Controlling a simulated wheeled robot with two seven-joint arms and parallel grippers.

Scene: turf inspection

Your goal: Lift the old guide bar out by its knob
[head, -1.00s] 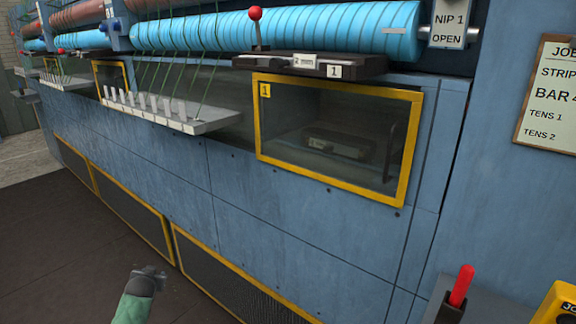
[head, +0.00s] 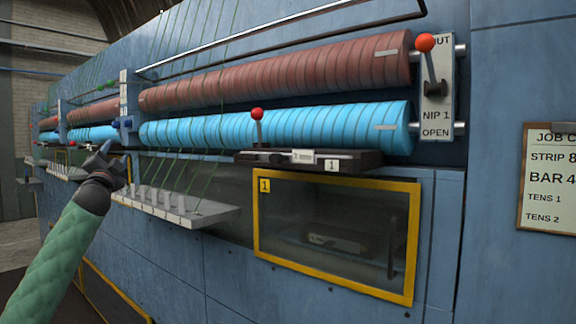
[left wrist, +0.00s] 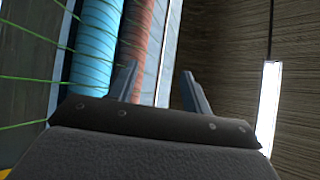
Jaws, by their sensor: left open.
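My left gripper (head: 103,152) is well to the left of the knob, at about the bar's height, and touches nothing that I can see. In the left wrist view its two fingers (left wrist: 160,88) are apart with nothing between them. My right gripper is not in view.
A yellow-framed window (head: 418,235) marked 1 is below the bar, with another bar (head: 340,243) dimly inside. A shelf with white cones (head: 165,202) and green strands lies between gripper and bar. A red-ball lever (head: 432,68) is up beside the rollers, by the NIP 1 plate.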

